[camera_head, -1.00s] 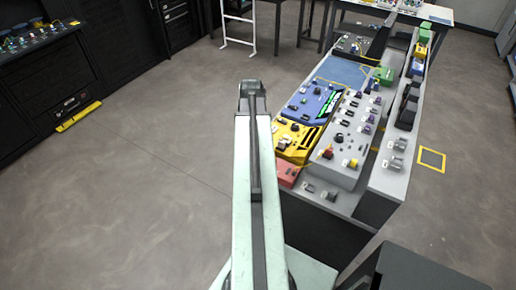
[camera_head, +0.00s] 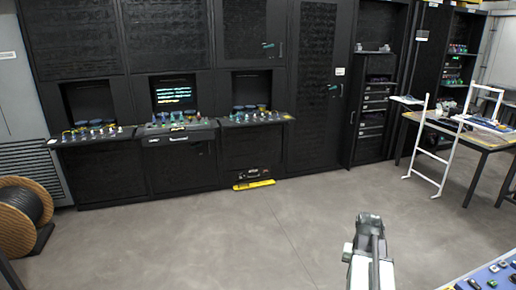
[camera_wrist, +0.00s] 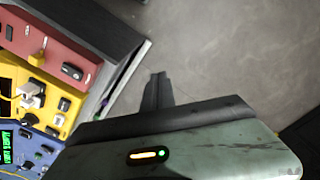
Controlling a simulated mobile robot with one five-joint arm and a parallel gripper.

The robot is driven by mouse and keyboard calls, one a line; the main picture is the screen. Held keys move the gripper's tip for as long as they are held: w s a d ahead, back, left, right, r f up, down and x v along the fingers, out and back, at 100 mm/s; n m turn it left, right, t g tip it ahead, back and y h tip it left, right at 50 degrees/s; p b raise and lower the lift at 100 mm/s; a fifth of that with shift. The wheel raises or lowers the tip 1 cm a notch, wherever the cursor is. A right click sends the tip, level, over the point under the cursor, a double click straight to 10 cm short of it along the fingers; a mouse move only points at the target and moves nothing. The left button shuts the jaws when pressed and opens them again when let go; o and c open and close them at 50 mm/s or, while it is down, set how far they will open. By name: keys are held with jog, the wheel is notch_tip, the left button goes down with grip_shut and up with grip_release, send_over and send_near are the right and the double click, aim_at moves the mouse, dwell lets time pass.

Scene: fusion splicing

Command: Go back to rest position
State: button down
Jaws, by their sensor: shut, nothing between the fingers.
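My gripper (camera_wrist: 157,88) shows in the wrist view as a dark, narrow pair of fingers, shut and empty, pointing over bare grey floor. Beside it at the left are the red panel (camera_wrist: 55,50), yellow panel (camera_wrist: 48,103) and blue panel (camera_wrist: 34,146) of a console. The fingers appear apart from the console. In the head view my arm reaches in from the bottom right of centre, and the fingertips cannot be made out there. The blue console panel (camera_head: 487,275) shows only partly at the bottom right corner.
Black control cabinets (camera_head: 180,175) line the back wall. A cable drum (camera_head: 22,215) stands at the left, a white rail frame (camera_head: 440,150) and a table (camera_head: 480,140) at the right. A yellow bar (camera_head: 254,185) lies on the floor. The middle floor is clear.

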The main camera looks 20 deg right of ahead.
jog(key=w+a+n, duration=0.2)
jog(key=a, duration=1)
jog(key=w+a+n, duration=0.3)
jog(key=a, duration=0.8)
jog(key=w+a+n, duration=0.2)
jog(key=a+n, duration=0.1)
jog(key=a, duration=0.9)
jog(key=shift+w+a, duration=0.3)
jog(key=shift+w, duration=0.05)
jog(key=shift+d, duration=0.1)
